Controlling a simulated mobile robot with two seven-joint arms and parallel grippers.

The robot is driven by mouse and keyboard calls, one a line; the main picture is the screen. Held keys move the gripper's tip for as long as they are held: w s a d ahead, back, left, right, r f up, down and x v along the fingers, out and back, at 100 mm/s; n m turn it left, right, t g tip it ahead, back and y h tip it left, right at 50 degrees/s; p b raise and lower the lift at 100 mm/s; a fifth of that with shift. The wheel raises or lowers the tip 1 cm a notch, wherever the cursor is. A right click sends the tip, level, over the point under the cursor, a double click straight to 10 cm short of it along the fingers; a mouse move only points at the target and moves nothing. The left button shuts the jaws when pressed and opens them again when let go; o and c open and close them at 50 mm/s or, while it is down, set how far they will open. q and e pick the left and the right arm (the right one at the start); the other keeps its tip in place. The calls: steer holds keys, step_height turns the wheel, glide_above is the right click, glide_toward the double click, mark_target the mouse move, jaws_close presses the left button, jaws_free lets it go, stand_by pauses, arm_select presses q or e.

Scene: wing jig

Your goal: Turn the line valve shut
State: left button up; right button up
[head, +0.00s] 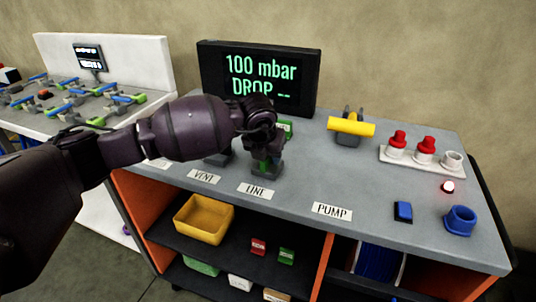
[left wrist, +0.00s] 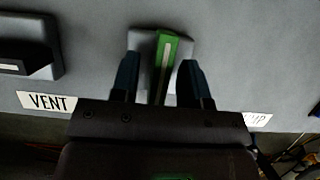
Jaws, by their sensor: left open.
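The line valve, with a green handle (left wrist: 168,48) bearing a pale stripe, stands on a grey base behind the LINE label (head: 255,190). In the head view my left gripper (head: 266,158) is over this valve and hides much of it. In the left wrist view the open fingers of my left gripper (left wrist: 158,72) stand on either side of the green handle, with gaps visible. The handle points roughly away from my gripper. My right gripper is not in view.
The VENT valve (left wrist: 25,62) is close on the left. A yellow-handled valve (head: 351,126) stands right of the black display (head: 258,76), which reads "100 mbar DROP". Red knobs (head: 425,145), a blue block (head: 403,211) and a blue cup (head: 459,220) are farther right.

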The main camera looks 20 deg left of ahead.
arm_select(q)
jaws_close()
